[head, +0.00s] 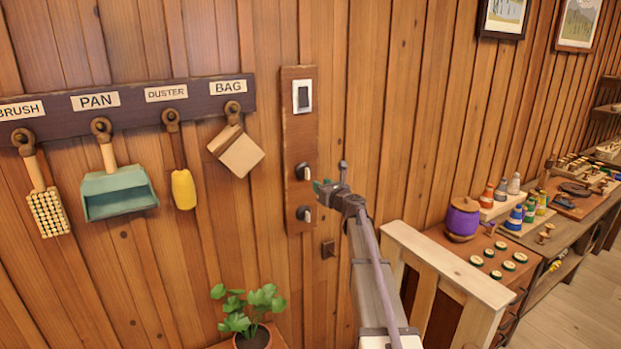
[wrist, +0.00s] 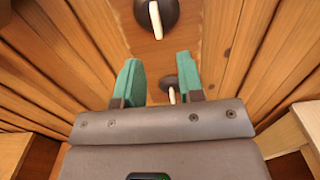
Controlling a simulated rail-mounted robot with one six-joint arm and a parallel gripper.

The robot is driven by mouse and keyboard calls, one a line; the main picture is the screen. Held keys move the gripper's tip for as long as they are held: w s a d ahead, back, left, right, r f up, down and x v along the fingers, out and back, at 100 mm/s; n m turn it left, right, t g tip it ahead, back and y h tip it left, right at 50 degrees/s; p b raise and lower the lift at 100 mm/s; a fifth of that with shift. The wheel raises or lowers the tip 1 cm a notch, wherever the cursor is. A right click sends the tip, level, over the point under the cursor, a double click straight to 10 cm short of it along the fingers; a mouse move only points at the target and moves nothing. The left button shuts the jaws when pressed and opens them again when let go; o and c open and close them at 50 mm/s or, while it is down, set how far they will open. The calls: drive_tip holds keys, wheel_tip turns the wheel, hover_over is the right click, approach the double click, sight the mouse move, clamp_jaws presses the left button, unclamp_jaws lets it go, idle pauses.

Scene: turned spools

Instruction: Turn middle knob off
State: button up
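A narrow wooden panel (head: 290,130) on the plank wall carries a black-and-white switch (head: 302,96) at the top. Below it are an upper dark knob (head: 302,172) and a lower dark knob (head: 304,213), each with a white pointer. My gripper (head: 322,187) is just right of the panel, at a height between the two knobs. In the wrist view my teal fingers (wrist: 158,70) are apart with nothing gripped. One knob (wrist: 156,14) shows large beyond the fingertips, its pointer nearly upright. A smaller-looking knob (wrist: 170,88) shows between the fingers, partly hidden; contact cannot be told.
A tool rack (head: 130,103) with hanging brush, pan, duster and bag is left of the panel. A potted plant (head: 248,312) stands below. A pale wooden rail (head: 450,265) and a bench with a purple spool (head: 462,219) and jars are to the right.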

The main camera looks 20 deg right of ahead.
sight(309, 177)
drive_tip(key=w, duration=0.3)
drive_tip(key=w+a, duration=0.1)
drive_tip(key=w, duration=0.4)
drive_tip(key=shift+w+a, duration=0.15)
drive_tip(key=shift+w, duration=0.25)
clamp_jaws()
